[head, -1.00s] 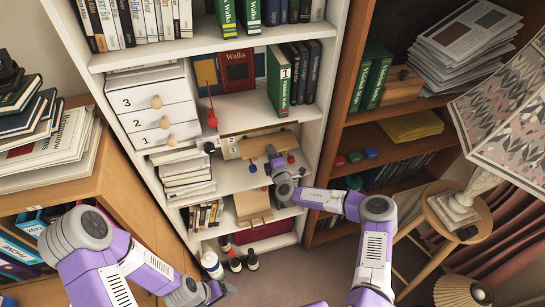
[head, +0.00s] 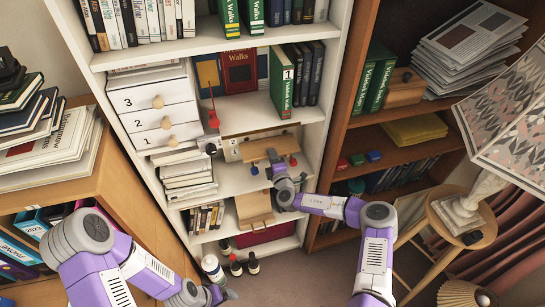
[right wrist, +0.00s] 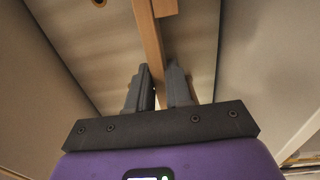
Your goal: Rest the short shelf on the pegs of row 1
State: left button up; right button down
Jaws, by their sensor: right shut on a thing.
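The short shelf (head: 262,147), a light wooden board, is level or nearly so in the middle bay of the white bookcase. My right gripper (head: 273,157) is shut on its front edge; in the right wrist view the jaws (right wrist: 160,88) close on a narrow wooden strip (right wrist: 150,45). A blue peg end (head: 254,170) and a red one (head: 292,161) show just below the board. I cannot tell whether the board touches any peg. My left gripper (head: 224,294) hangs low near the floor, away from the shelf; its jaw state is unclear.
Numbered drawers (head: 155,112) and a stack of books (head: 187,175) stand left of the bay. The white bookcase's right side wall (head: 327,95) is close to the board. A wooden piece (head: 254,208) leans below. Bottles (head: 235,265) stand on the floor.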

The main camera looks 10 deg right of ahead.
jog(key=shift+f, duration=0.75)
jog(key=shift+f, duration=0.35)
jog(key=shift+f+b, duration=0.35)
jog(key=shift+f, duration=0.05)
dwell(0.3)
jog(key=c, duration=1.2)
grip_release()
jog(key=shift+c, duration=0.2)
jog(key=shift+s, duration=0.1)
jog(key=shift+s+p, duration=0.3)
jog(key=shift+p, duration=0.2)
jog(key=s+p, duration=0.4)
jog(key=s, duration=0.1)
jog(key=shift+s+d+p, duration=0.15)
jog(key=shift+p, duration=0.15)
